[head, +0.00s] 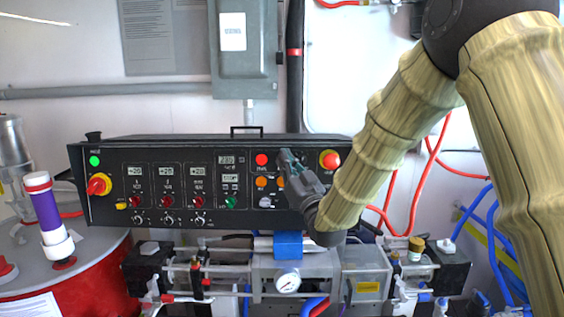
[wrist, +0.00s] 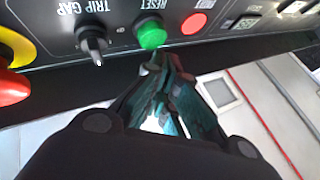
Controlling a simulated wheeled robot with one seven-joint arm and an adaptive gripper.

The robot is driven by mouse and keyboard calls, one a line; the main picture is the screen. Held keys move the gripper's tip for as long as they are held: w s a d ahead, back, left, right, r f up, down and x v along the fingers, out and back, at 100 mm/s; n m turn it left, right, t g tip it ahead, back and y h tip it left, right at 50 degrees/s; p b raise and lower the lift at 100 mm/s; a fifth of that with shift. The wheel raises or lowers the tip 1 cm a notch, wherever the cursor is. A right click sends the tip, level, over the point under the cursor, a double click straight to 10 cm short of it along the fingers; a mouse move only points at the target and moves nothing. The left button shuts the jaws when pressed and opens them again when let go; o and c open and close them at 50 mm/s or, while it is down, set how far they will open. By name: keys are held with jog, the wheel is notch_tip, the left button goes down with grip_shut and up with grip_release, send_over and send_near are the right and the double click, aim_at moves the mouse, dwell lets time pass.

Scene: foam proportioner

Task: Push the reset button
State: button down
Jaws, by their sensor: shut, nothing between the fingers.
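The control panel (head: 150,185) is a black box with rows of buttons, lights and displays. In the wrist view, where the panel appears inverted, a green button (wrist: 151,35) has a label beside it that seems to read RESET. My gripper (head: 287,158) is shut and empty in front of the panel's right part. In the wrist view its fingertips (wrist: 165,58) overlap the green button's lower edge; I cannot tell whether they touch it. The gripper hides the green button in the head view.
A red and yellow emergency stop (head: 329,159) is right of my gripper; it also shows in the wrist view (wrist: 12,75). The TRIP GAP switch (wrist: 94,42) is beside the green button. Pipes and a gauge (head: 288,282) lie below the panel. A red drum (head: 85,280) stands at left.

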jog(key=shift+w+f+b, duration=0.15)
jog(key=shift+w+b, duration=0.35)
jog(key=shift+w, duration=0.3)
dwell(0.9)
jog(key=shift+s, duration=0.85)
jog(key=s, duration=0.2)
jog(key=s+r+b, duration=0.1)
jog(key=s, duration=0.2)
jog(key=shift+r, duration=0.1)
dwell(0.5)
jog(key=shift+a, duration=0.1)
dwell(0.4)
